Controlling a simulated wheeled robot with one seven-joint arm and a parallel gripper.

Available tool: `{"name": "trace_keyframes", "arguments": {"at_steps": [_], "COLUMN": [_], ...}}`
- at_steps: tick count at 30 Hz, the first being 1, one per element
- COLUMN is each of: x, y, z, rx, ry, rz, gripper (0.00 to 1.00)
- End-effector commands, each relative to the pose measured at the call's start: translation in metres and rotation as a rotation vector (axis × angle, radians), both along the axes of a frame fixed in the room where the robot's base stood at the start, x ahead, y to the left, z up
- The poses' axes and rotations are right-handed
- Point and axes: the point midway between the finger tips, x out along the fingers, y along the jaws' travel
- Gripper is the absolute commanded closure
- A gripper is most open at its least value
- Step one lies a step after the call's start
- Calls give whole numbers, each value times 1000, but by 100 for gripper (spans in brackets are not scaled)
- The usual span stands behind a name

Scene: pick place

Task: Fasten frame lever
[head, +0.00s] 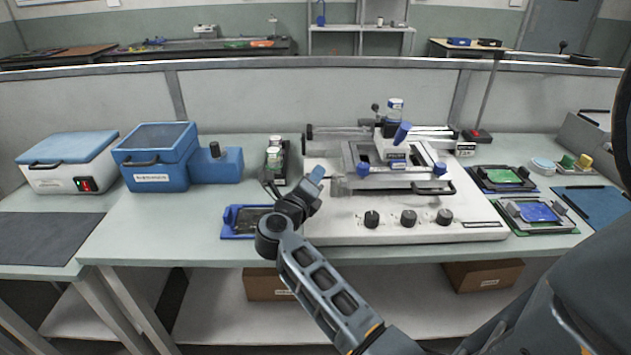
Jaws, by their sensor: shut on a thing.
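A white printing machine (340,226) stands on the bench with a metal frame (350,155) on top. The frame has blue knobs at its left (363,170) and right (439,169) front corners. A tilted blue handle (402,132) rises at its back middle. My gripper (314,181) is at the machine's left edge, left of the frame, and is shut on a small light-blue piece (318,172). I cannot tell whether this piece is the frame lever. My wrist hides part of the machine's left edge, and the fingertips are too small to see clearly.
A blue-rimmed tray (232,222) lies left of my wrist, and a holder with small jars (274,158) stands behind it. Blue boxes (155,155) stand farther left. Circuit boards in fixtures (540,212) lie right of the machine.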

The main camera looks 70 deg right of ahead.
Motion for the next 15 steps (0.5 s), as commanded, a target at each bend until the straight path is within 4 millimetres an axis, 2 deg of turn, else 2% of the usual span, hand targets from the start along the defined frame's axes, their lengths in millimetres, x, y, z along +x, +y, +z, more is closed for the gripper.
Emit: {"name": "trace_keyframes", "arguments": {"at_steps": [6, 15], "x": [6, 6], "y": [-5, -9], "z": [-1, -1], "rx": [-1, 1], "ry": [-1, 1], "rz": [-123, -208], "gripper": [100, 100]}}
